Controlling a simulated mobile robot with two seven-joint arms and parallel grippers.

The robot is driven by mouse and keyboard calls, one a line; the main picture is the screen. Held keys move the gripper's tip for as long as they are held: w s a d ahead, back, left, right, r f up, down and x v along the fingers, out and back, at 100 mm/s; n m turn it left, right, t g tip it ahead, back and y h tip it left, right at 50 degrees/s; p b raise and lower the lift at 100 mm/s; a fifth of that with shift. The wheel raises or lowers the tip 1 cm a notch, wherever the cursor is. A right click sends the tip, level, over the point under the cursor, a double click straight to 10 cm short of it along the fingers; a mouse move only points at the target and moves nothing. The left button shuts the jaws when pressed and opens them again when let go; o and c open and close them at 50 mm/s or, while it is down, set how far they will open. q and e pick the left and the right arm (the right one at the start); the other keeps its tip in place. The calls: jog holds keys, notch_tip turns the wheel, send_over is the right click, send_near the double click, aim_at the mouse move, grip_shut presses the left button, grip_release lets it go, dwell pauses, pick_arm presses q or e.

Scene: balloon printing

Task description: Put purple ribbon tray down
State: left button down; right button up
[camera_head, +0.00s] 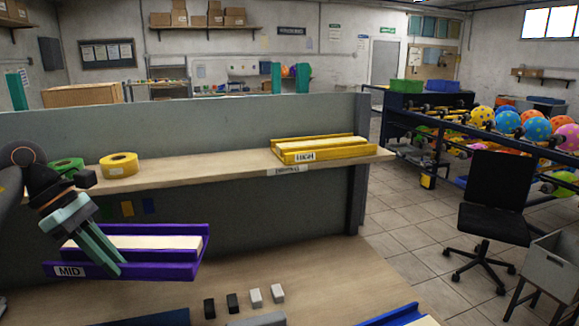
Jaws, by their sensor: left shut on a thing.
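The purple ribbon tray (190,270) is at the lower left, with a white MID label on its front and a pale strip inside. My left gripper (103,262) is shut on the tray at its left part, its greenish fingers reaching down over the front side. The tray looks held above the wooden table (290,262), in front of the grey partition. How far it is above the table is hard to tell. My right gripper does not show.
A yellow tray (318,148) labelled HIGH stands on the shelf (200,172), with yellow (119,165) and green (66,167) rolls at left. Small black and white blocks (255,298) sit on the table. A blue tray (402,316) is at the bottom right.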

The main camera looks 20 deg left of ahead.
pick_arm(q)
jog(key=shift+w+d+f, duration=0.1)
jog(key=shift+d+f, duration=0.05)
jog(key=shift+d, duration=0.2)
jog(key=shift+d+f, duration=0.1)
jog(key=shift+d, duration=0.15)
